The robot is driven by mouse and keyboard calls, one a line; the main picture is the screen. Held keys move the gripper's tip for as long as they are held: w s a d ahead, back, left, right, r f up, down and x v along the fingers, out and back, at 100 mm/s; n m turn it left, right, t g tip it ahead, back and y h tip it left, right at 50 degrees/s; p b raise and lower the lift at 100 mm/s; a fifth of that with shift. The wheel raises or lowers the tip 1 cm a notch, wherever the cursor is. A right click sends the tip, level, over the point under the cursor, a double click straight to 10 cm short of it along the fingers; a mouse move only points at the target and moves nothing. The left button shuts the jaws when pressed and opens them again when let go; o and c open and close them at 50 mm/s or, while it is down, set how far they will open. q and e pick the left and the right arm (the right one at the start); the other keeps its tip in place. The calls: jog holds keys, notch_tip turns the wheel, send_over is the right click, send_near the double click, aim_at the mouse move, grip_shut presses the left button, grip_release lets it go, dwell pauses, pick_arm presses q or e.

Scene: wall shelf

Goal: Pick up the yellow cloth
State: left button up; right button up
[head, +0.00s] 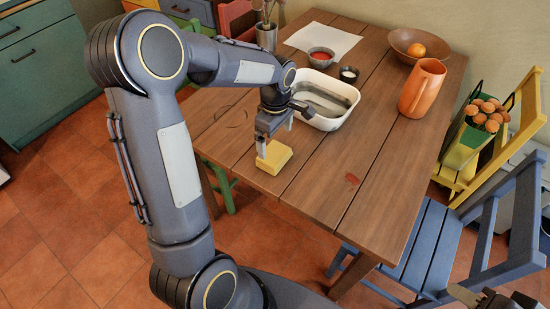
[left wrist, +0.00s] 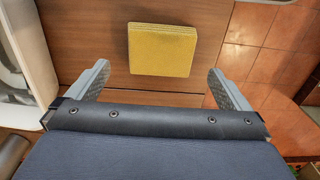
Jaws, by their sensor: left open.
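The yellow cloth (head: 273,158) is a square, folded-looking pad lying flat on the wooden table near its left edge. In the left wrist view the yellow cloth (left wrist: 162,49) lies ahead of my left gripper, centred between the fingers' lines. My left gripper (head: 275,143) is open and hangs just above the cloth. In the left wrist view the open fingers of my left gripper (left wrist: 159,72) stand either side, with nothing between them. Part of my right gripper (head: 482,298) shows at the bottom right corner, away from the table; its jaws are unclear.
A white basin (head: 350,97) stands just behind my left gripper. An orange jug (head: 421,90), a bowl (head: 399,42) with an orange fruit, and small bowls stand farther back. The table's front right is clear apart from a red mark. A blue chair (head: 425,243) stands at right.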

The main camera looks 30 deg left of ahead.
aim_at(275, 153)
pick_arm(q)
notch_tip(275, 153, down, 8)
jog(key=shift+a+r, duration=0.1)
jog(key=shift+r, duration=0.15)
jog(key=c, duration=0.7)
jog(key=shift+r, duration=0.1)
